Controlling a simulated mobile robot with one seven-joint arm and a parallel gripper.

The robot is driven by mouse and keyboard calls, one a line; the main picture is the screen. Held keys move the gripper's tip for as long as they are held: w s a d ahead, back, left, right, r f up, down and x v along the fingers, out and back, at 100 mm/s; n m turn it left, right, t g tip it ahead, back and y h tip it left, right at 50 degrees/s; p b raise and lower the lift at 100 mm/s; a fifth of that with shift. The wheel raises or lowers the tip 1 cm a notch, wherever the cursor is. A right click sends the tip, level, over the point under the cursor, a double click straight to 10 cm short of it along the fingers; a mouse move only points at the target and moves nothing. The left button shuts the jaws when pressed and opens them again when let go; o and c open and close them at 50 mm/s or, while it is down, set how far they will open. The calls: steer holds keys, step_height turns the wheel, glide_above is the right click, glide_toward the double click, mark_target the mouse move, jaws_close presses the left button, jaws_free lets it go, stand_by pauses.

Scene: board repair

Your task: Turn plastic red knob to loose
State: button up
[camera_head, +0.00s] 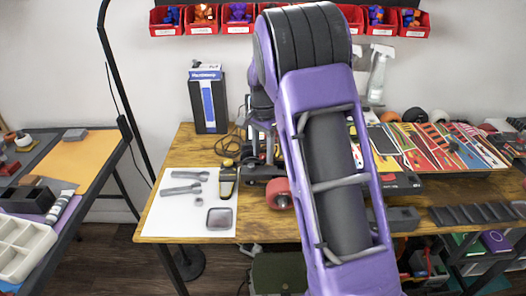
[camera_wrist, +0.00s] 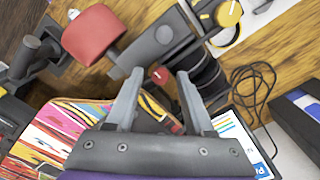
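The small red knob (camera_wrist: 160,75) shows in the wrist view on a dark fixture with black parts, between my fingertips in the picture. My gripper (camera_wrist: 159,74) is open, with one grey finger on each side of the knob. A gap shows on both sides, so neither finger appears to touch it. I cannot tell how far the fingertips are above it. In the head view my purple arm hides the gripper and the knob.
A colourful skateboard deck (camera_wrist: 60,135), black cable (camera_wrist: 255,85) and blue-black box (camera_head: 208,103) are nearby. A white mat (camera_head: 165,220) holds wrenches.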

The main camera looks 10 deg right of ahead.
jaws_close()
steer(key=shift+r, duration=0.1)
steer(key=n+p, duration=0.2)
steer(key=n, duration=0.1)
steer(key=shift+n, duration=0.4)
steer(key=n+p, duration=0.1)
steer(key=n, duration=0.4)
steer(key=shift+n+p, duration=0.3)
steer(key=shift+p, duration=0.05)
steer(key=n+p, duration=0.1)
steer(key=n, duration=0.3)
steer(key=shift+w, duration=0.1)
steer(key=shift+n+p, duration=0.55)
steer(key=shift+n, duration=1.65)
steer(key=shift+o, duration=0.8)
jaws_free()
